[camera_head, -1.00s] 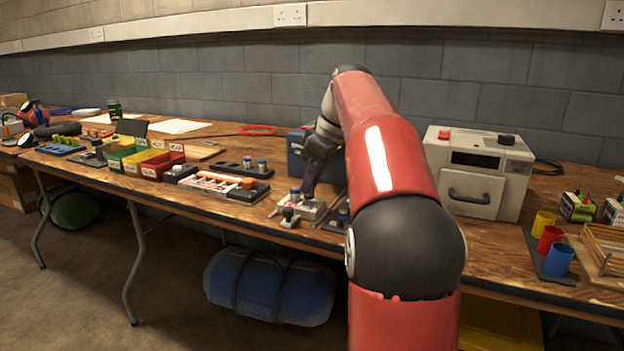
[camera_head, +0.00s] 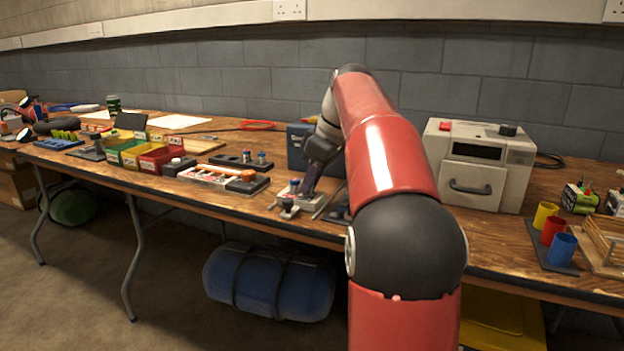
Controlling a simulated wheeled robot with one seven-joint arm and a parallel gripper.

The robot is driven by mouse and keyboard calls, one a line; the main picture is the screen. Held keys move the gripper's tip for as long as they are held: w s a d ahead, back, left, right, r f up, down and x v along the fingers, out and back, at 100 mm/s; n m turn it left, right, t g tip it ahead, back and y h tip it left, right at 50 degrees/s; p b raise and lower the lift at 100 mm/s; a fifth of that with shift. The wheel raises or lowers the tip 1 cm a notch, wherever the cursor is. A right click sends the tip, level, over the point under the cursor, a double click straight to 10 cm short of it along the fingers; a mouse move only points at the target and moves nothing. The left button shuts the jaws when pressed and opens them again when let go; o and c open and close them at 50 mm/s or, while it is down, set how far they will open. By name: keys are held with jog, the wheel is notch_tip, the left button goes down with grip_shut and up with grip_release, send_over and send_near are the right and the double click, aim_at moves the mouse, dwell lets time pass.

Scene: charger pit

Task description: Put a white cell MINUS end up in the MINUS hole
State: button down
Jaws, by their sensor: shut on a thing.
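My gripper (camera_head: 304,197) is at the front edge of the table, left of my red arm. It reaches down close beside a small pale grey block (camera_head: 287,204). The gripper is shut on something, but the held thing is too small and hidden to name. A small blue-topped cell (camera_head: 294,184) stands upright at the pale block, just left of the gripper. Two more cells, one grey-topped (camera_head: 246,155) and one blue-topped (camera_head: 261,156), stand in a black tray (camera_head: 232,161). The PLUS and MINUS markings and the hole itself cannot be made out.
Labelled green, yellow and red bins (camera_head: 157,160) stand to the left. A blue box (camera_head: 297,150) is behind the gripper. A white machine (camera_head: 476,165) is right of my arm. Coloured cups (camera_head: 553,230) stand farther right. Bare wood lies behind the black tray.

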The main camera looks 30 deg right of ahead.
jog(key=shift+f, duration=0.25)
dwell(0.3)
jog(key=c, duration=1.2)
grip_release()
jog(key=shift+r, duration=0.15)
jog(key=shift+r+p, duration=3.45)
jog(key=shift+p, duration=0.15)
jog(key=shift+f, duration=0.1)
